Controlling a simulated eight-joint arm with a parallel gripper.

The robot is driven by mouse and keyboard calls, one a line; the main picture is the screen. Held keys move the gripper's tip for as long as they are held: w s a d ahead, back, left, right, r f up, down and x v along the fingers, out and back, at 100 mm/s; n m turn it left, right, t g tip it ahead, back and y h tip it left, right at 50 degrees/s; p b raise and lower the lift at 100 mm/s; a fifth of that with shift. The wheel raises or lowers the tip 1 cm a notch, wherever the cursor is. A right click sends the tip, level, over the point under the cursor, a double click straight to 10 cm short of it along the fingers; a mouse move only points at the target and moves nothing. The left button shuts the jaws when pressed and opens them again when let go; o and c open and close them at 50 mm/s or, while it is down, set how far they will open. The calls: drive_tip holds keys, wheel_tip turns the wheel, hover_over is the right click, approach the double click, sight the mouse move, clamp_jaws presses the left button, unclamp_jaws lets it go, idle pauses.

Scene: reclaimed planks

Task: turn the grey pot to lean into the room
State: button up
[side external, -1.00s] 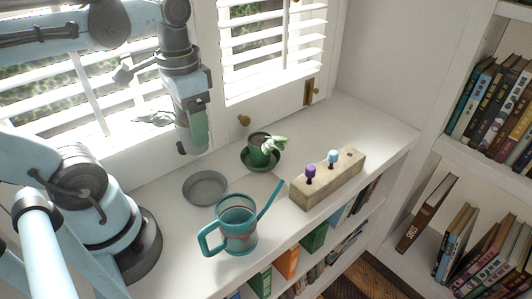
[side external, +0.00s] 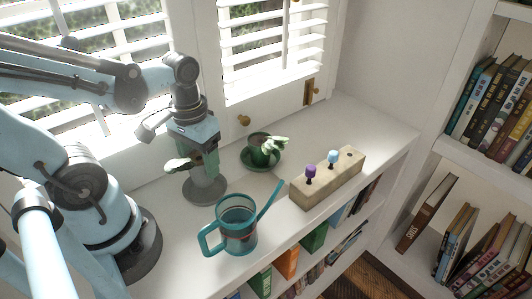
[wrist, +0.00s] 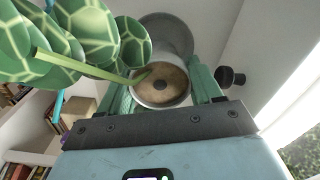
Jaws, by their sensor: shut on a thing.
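The grey pot (wrist: 152,94) holds brown soil and a plant with large patterned green leaves (wrist: 88,35). My gripper (wrist: 162,88) is shut on the pot, a green finger on each side of it. In the side external view my gripper (side external: 207,167) points down with the grey pot (side external: 204,183) over the grey saucer (side external: 188,194). The plant's leaf (side external: 177,165) sticks out to the left, on the side of my arm's base. I cannot tell whether the pot touches the saucer. My gripper partly hides the pot.
A teal watering can (side external: 237,239) stands close in front of the saucer, its spout to the right. A wooden block with knobs (side external: 327,183) lies farther right.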

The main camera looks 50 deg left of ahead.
sight(201, 170)
drive_tip(key=shift+f, duration=1.6)
drive_tip(key=o, duration=1.5)
drive_tip(key=shift+c, duration=0.2)
drive_tip(key=shift+r, duration=5.9)
drive_tip(key=w+d+f+m+t, duration=0.2)
drive_tip(key=w+m+t, duration=0.1)
drive_tip(key=w+t, duration=0.3)
drive_tip(key=shift+w+d, duration=0.2)
drive_tip(key=shift+w, duration=0.55)
drive_tip(key=shift+w+d+m+t, duration=0.15)
drive_tip(key=shift+w+m+t, duration=0.15)
drive_tip(key=shift+w+t, duration=0.25)
